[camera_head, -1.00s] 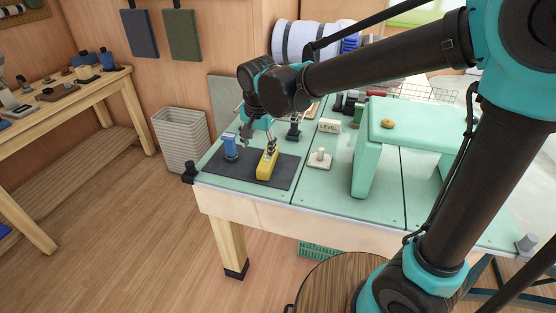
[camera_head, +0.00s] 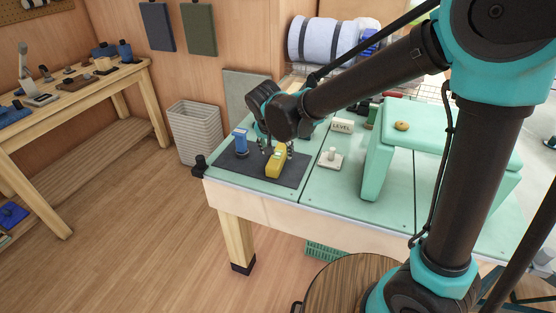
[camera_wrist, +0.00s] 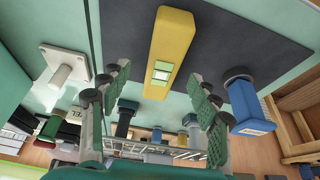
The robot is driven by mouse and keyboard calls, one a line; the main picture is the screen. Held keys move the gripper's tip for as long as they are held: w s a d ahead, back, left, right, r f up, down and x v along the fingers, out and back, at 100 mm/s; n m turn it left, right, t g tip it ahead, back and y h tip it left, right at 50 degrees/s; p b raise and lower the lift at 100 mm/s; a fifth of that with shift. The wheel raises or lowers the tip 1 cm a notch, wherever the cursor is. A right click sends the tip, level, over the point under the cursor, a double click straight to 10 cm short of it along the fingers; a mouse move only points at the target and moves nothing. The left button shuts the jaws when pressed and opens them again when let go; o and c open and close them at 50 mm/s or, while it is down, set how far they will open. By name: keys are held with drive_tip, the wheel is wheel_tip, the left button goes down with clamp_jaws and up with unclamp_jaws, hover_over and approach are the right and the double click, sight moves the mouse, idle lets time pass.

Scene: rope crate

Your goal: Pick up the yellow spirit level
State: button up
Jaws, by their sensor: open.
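The yellow spirit level (camera_head: 273,168) lies on a dark mat (camera_head: 240,172) on the green table. In the wrist view the level (camera_wrist: 174,38) runs away from me, with its pale green vial (camera_wrist: 162,72) towards the near end. My gripper (camera_head: 277,149) is open and empty, pointing down over the back end of the level. In the wrist view its two fingers (camera_wrist: 158,76) stand apart, one on each side of the level's near end. Whether they touch it I cannot tell.
A blue object (camera_head: 240,142) stands on the mat left of the level, close to a finger in the wrist view (camera_wrist: 247,108). A white base with a peg (camera_head: 331,160) is to the right.

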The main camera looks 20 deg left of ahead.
sight(277, 155)
drive_tip(key=shift+w+a+x, duration=0.1)
drive_tip(key=shift+a+x, duration=0.05)
drive_tip(key=shift+x, duration=1.35)
drive_tip(key=shift+w+a+x, duration=0.1)
drive_tip(key=shift+w+x, duration=0.05)
drive_tip(key=shift+x, duration=1.3)
drive_tip(key=shift+r, duration=0.15)
drive_tip(key=shift+c, duration=0.6)
clamp_jaws()
wheel_tip(277, 155, up, 20)
